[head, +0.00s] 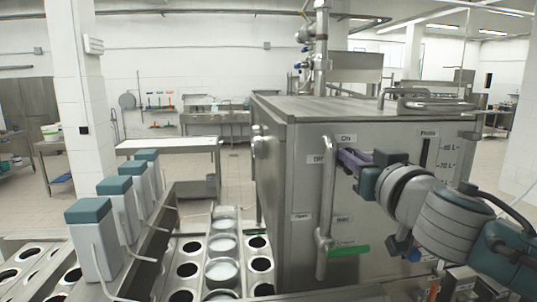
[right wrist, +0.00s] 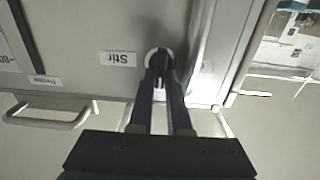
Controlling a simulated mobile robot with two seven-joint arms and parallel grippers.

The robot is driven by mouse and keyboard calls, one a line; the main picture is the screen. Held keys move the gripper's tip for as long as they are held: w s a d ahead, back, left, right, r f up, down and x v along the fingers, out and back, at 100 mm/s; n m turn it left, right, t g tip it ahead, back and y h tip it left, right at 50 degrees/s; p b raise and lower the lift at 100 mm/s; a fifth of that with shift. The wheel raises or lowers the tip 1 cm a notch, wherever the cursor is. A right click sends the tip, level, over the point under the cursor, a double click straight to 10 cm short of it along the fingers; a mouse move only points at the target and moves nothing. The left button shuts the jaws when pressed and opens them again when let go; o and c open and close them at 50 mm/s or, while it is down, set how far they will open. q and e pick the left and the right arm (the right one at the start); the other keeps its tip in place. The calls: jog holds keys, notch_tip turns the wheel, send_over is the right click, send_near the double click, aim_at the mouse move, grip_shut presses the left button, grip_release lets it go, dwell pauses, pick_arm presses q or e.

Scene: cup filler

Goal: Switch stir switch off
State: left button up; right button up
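The stir switch shows in the right wrist view as a pale round fitting (right wrist: 152,54) on the steel panel, beside an upside-down "Stir" label (right wrist: 118,58). My right gripper (right wrist: 162,66) has its two dark fingers close together, with their tips at this fitting. They cover most of it, and I cannot tell whether they clasp a lever. In the head view my right gripper (head: 343,157) reaches in from the right to the tank front, just below the "On" label (head: 347,138) and right of the "Off" label (head: 316,159). The switch is hidden there. My left gripper is not in view.
The large steel tank (head: 300,250) has a vertical pipe handle (head: 328,205) left of my gripper and a green-handled valve (head: 348,250) below. Cup racks (head: 205,255) and teal-topped dispensers (head: 88,240) stand at the left. Another handle (right wrist: 50,118) shows in the wrist view.

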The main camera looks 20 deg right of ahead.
grip_shut()
jog(key=shift+n, duration=0.4)
jog(key=shift+w+a+f+n+b, duration=0.1)
jog(key=shift+a+f+n+b, duration=0.2)
jog(key=shift+n, duration=2.55)
jog(key=shift+a+f+n+b, duration=0.1)
jog(key=shift+n+b, duration=0.3)
jog(key=shift+n, duration=2.5)
jog(key=shift+w+a+f+n+b, duration=0.1)
jog(key=shift+a+f+n+b, duration=0.2)
jog(key=shift+n, duration=2.55)
jog(key=shift+d+r, duration=0.1)
jog(key=shift+d, duration=0.05)
